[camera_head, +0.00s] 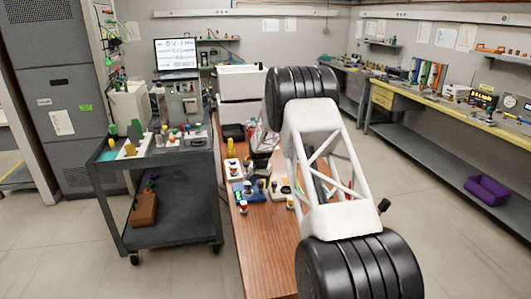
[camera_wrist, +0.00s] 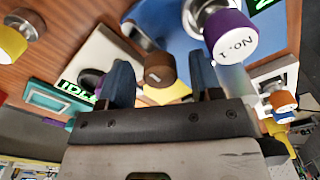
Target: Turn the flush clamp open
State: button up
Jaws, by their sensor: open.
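In the wrist view my gripper (camera_wrist: 160,72) is open, with one dark blue finger on each side. A brown-capped round knob (camera_wrist: 160,70) appears between the fingers; I cannot tell whether they touch it. A purple knob with a white face marked like "I-ON" (camera_wrist: 237,42) stands to the right on a blue plate (camera_wrist: 150,13). No part is readably labelled as the flush clamp, so I cannot tell which one it is. In the head view my arm hides much of the work area, and small coloured knobs show on a blue block (camera_head: 250,196).
A yellow knob (camera_wrist: 12,42) is at the wrist view's left edge. An orange, blue and white knob (camera_wrist: 281,103) is at the right. The wooden bench (camera_head: 260,240) is clear near its front. A grey cart (camera_head: 180,165) stands left of it.

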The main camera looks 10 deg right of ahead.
aim_at(260, 182)
jog(key=m, duration=0.6)
jog(key=shift+m, duration=0.4)
notch_tip(260, 182, up, 8)
jog(key=shift+f, duration=0.15)
jog(key=s+a+r+n, duration=0.1)
jog(key=s+r+n, duration=0.2)
jog(key=s+r, duration=1.4)
jog(key=shift+a+r+n+t, duration=0.2)
jog(key=shift+a+n+t, duration=0.1)
jog(key=shift+t, duration=0.1)
jog(key=shift+s, duration=0.15)
dwell(0.3)
